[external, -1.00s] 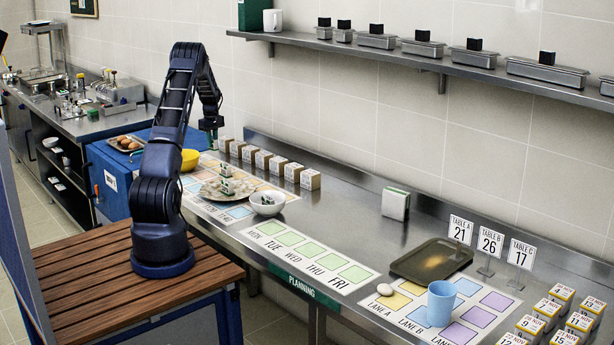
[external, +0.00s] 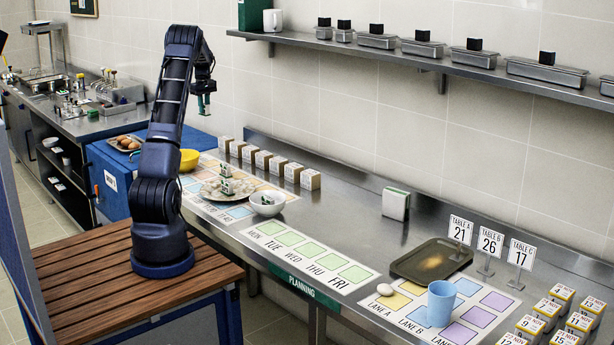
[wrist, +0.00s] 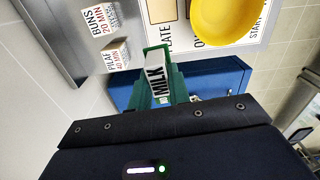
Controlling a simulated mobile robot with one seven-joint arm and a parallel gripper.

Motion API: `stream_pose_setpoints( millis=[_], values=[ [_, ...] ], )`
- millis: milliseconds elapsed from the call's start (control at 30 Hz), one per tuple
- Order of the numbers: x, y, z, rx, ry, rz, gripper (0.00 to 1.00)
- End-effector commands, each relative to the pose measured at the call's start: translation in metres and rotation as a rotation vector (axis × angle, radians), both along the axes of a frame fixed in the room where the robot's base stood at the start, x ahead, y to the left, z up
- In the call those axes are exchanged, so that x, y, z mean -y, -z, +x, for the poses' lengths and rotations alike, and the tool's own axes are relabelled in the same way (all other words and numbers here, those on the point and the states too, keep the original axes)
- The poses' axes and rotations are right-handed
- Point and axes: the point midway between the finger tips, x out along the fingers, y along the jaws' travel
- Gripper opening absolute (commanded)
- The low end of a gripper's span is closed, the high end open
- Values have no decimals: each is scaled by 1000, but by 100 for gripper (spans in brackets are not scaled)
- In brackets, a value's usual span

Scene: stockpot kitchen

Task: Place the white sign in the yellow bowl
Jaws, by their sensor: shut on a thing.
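My gripper (external: 204,108) is raised in the air above the far left part of the counter. In the wrist view its green fingers (wrist: 160,80) are shut on a small white sign (wrist: 156,70) that reads MILK. The sign is too small to make out in the external view. The yellow bowl (external: 189,160) stands on the counter's far left end, below my gripper and partly behind my arm. In the wrist view the yellow bowl (wrist: 228,22) is at the top right, apart from the held sign, and looks empty where visible.
A row of several labelled boxes (external: 263,160) stands along the wall side. A plate (external: 212,191) with pale items and small green-and-white pieces and a white bowl (external: 267,204) are nearer. A blue cabinet (external: 110,170) adjoins the counter. The air around my gripper is clear.

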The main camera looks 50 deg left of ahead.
Motion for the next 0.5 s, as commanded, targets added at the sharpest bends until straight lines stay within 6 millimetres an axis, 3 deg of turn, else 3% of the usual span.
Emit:
stream_pose_setpoints(
  millis=[300,500],
  values=[
    [20,-7,-97,0,44,1,0],
    [32,-6,-136,2,62,-1,0]
  ],
)
